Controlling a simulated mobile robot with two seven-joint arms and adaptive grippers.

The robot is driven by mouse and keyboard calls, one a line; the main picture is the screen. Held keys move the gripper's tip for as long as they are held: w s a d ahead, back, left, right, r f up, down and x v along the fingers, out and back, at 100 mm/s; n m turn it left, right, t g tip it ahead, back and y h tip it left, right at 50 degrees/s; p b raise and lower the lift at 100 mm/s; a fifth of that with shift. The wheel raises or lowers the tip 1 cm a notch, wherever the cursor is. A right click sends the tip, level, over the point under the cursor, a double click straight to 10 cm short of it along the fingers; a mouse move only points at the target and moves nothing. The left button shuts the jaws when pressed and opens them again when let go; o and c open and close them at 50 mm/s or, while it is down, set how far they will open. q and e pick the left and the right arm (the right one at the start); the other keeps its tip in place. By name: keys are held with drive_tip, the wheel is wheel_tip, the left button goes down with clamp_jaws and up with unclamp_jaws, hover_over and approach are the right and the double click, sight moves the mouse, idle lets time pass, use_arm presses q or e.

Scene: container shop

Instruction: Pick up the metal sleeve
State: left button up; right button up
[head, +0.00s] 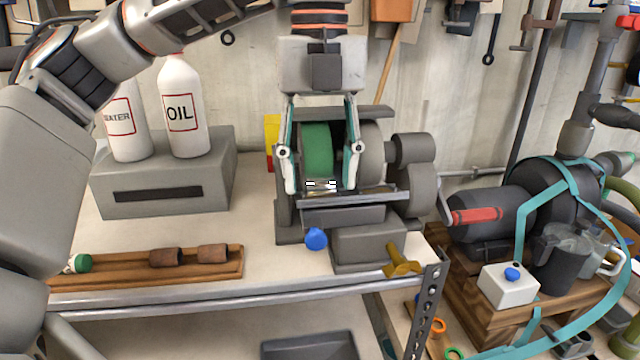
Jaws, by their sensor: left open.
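My left gripper (321,185) reaches down from above in front of the bench grinder's green wheel (316,150). Its two fingers are apart, one on each side of the wheel in the picture. A small shiny piece (321,188) shows between the fingertips, just above the grinder's front rest; it may be the metal sleeve, but it is too small to tell. I cannot tell whether the fingertips touch it. Two rusty brown sleeves (165,257) (212,254) lie on a wooden rack (120,278) at the left. My right gripper is not in view.
The grinder (410,185) has a blue knob (316,239) and a brass-coloured lever (402,264). A grey box (165,190) bears water and oil bottles (185,110). A machine with a teal hose (545,200) stands at the right. The bench (210,225) is bare between rack and grinder.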

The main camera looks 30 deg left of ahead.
use_arm(q)
drive_tip(key=c, duration=1.2)
drive_tip(key=shift+c, duration=0.4)
drive_tip(key=shift+r, duration=0.2)
